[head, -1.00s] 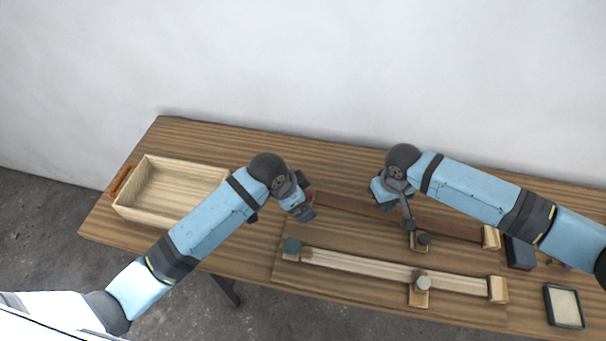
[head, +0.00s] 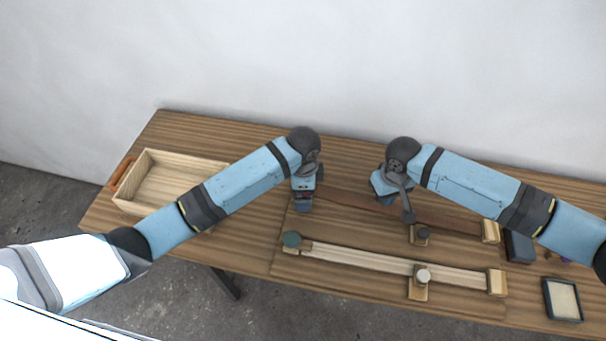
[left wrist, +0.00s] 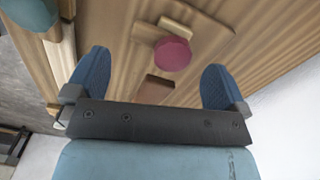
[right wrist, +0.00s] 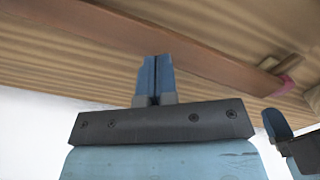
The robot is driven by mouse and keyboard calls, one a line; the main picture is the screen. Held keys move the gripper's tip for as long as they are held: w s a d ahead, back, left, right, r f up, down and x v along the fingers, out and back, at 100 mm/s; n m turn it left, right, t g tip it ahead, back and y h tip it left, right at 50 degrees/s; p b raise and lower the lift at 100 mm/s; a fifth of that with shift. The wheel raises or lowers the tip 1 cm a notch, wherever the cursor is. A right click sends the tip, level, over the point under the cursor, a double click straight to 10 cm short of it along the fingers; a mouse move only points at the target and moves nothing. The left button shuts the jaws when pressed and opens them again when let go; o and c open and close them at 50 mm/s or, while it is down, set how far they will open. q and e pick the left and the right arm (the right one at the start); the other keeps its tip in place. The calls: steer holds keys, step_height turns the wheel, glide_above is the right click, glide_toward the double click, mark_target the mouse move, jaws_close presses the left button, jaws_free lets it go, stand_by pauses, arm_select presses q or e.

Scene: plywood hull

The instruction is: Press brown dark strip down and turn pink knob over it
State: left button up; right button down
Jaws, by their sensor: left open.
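The brown dark strip (head: 352,201) lies along the back of the board, and its end (left wrist: 155,90) shows in the left wrist view. The round pink knob (left wrist: 172,54) sits on a wooden block; it also shows in the right wrist view (right wrist: 287,88). In the head view my left gripper largely hides it. My left gripper (left wrist: 155,78) is open above the knob, with the knob between its fingers in the picture and nothing held. My right gripper (right wrist: 154,60) is shut and empty, with its fingertips at the strip (right wrist: 190,42); I cannot tell whether they touch.
A pale strip (head: 370,261) lies in front, with a green knob (head: 291,240) and a light grey knob (head: 423,275). A dark knob (head: 422,233) stands beside the brown strip. A wooden box (head: 142,170) is at the left, a small framed tray (head: 563,300) at the right.

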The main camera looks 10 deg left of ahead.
arm_select(q)
steer(key=shift+f, duration=2.25)
steer(key=c, duration=0.8)
steer(key=shift+c, duration=0.2)
arm_select(e)
steer(key=shift+f, duration=0.15)
steer(key=shift+f, duration=0.6)
steer(key=shift+f, duration=0.25)
